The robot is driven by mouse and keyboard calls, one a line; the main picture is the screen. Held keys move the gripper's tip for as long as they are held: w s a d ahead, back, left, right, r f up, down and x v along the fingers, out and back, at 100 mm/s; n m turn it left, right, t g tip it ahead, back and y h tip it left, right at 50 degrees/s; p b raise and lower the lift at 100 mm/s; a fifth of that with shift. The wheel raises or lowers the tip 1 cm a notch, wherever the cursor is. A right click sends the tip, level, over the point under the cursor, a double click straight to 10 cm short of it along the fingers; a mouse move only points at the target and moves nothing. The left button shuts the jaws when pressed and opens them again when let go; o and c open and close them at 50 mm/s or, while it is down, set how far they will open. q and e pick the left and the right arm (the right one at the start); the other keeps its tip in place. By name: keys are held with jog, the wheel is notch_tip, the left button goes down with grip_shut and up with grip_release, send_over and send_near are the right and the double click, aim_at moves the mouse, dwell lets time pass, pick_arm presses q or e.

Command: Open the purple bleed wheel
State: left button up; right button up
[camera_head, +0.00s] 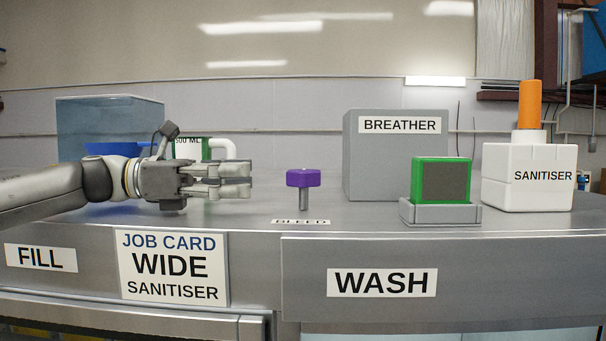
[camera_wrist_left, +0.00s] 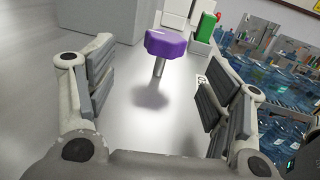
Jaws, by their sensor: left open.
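The purple bleed wheel (camera_head: 303,178) sits on a short grey stem on the metal counter, behind the BLEED label (camera_head: 301,221). It also shows in the left wrist view (camera_wrist_left: 165,44), ahead of the fingers and between them. My left gripper (camera_head: 250,180) comes in from the left at about the wheel's height. It is open and empty, with a gap between its fingertips and the wheel. In the left wrist view my left gripper's fingers (camera_wrist_left: 160,85) stand wide apart on either side. My right gripper is not in view.
The grey BREATHER box (camera_head: 395,165) stands behind and right of the wheel. A green-framed block (camera_head: 441,181) and the white SANITISER container (camera_head: 528,178) with an orange top are farther right. A clear tank (camera_head: 110,115) and a white-handled 500 ML item (camera_head: 222,149) are behind my left arm.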

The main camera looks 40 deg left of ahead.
aim_at(306, 170)
pick_arm(q)
jog(key=shift+w+d+r+p, duration=0.2)
jog(key=shift+w+d+p, duration=0.1)
jog(key=shift+d+p, duration=0.1)
jog(key=d, duration=0.1)
jog(key=d+p, duration=0.1)
jog(key=w, duration=0.1)
jog(key=shift+d+r+p, duration=0.3)
jog(key=shift+d+p, duration=0.05)
jog(key=shift+d, duration=0.05)
jog(key=p+x, duration=0.1)
jog(key=x, duration=0.1)
jog(key=p+x, duration=0.1)
jog(key=x, duration=0.1)
jog(key=p+x, duration=0.1)
jog(key=x, duration=0.1)
jog(key=shift+w+a+f, duration=0.3)
jog(key=shift+a, duration=0.05)
jog(key=shift+w+d, duration=0.2)
jog(key=shift+d, duration=0.45)
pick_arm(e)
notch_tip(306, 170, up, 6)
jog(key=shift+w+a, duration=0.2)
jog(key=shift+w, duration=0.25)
pick_arm(q)
jog(key=shift+a, duration=0.1)
